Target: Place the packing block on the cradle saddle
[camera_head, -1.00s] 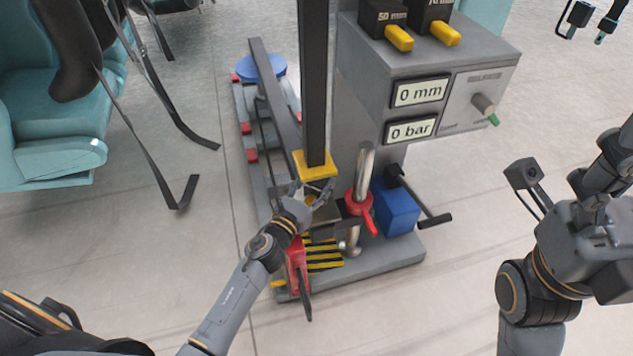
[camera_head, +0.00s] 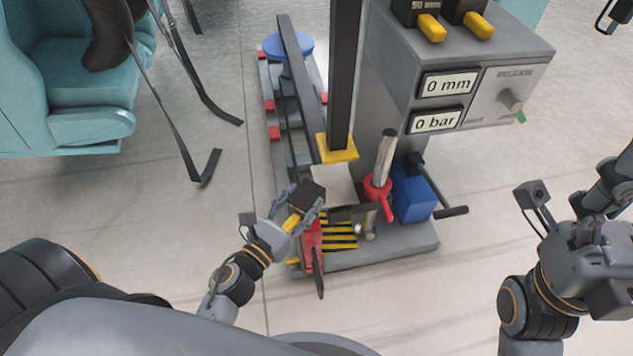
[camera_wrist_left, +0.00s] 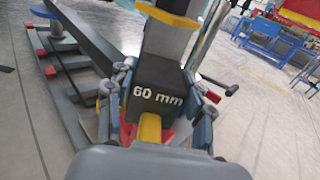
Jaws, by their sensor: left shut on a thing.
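My left gripper (camera_head: 303,205) is shut on the packing block (camera_head: 307,195), a dark block with a yellow handle (camera_wrist_left: 150,128). In the left wrist view the packing block (camera_wrist_left: 157,93) reads "60 mm" and sits between both fingers. In the head view it appears in front and left of a pale square-topped pad (camera_head: 336,187), which may be the cradle saddle. The pad lies below the yellow foot (camera_head: 337,150) of a dark upright post. Whether block and pad touch cannot be told. My right gripper (camera_head: 615,180) is partly cut off at the right edge, far from the block.
A red-collared metal post (camera_head: 381,175) and a blue box (camera_head: 412,195) are right of the pad. Two more dark blocks with yellow handles (camera_head: 430,27) sit on the grey cabinet (camera_head: 490,80). Teal seats are at left.

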